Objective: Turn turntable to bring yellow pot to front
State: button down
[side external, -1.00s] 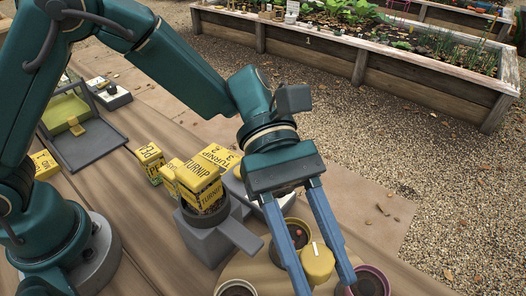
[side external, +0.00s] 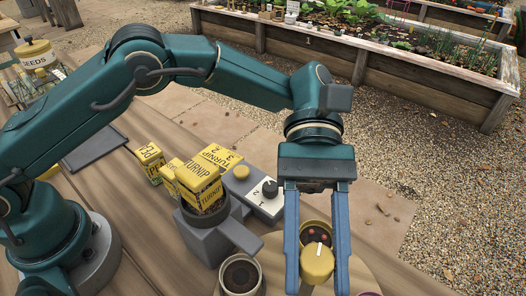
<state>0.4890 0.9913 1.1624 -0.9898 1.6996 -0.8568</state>
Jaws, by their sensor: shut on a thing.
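The round wooden turntable (side external: 278,272) is at the bottom of the view, cut off by the lower edge. A yellow knob (side external: 317,263) with a pale line stands at its middle. My gripper (side external: 317,288) points down with its two blue fingers on either side of the knob, shut on it. A yellowish-rimmed pot (side external: 316,226) with dark soil and small reddish bits stands behind the knob, on the far side. A pale-rimmed pot (side external: 240,275) of dark soil stands at the left. Only the rim of a pinkish pot (side external: 369,294) shows at the lower right.
A grey holder (side external: 205,235) with yellow turnip seed packets (side external: 205,190) stands left of the turntable. Behind it is a grey box with a yellow button and dial (side external: 255,192). A dark tray (side external: 95,150) and a seeds tin (side external: 36,58) are farther left.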

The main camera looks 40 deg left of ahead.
jog(key=shift+m+g+y, duration=0.5)
jog(key=shift+m+y, duration=0.1)
dwell(0.3)
jog(key=shift+c, duration=2.2)
grip_release()
jog(key=shift+n+t+h, duration=0.5)
jog(key=shift+n+h, duration=0.3)
jog(key=shift+h, duration=0.1)
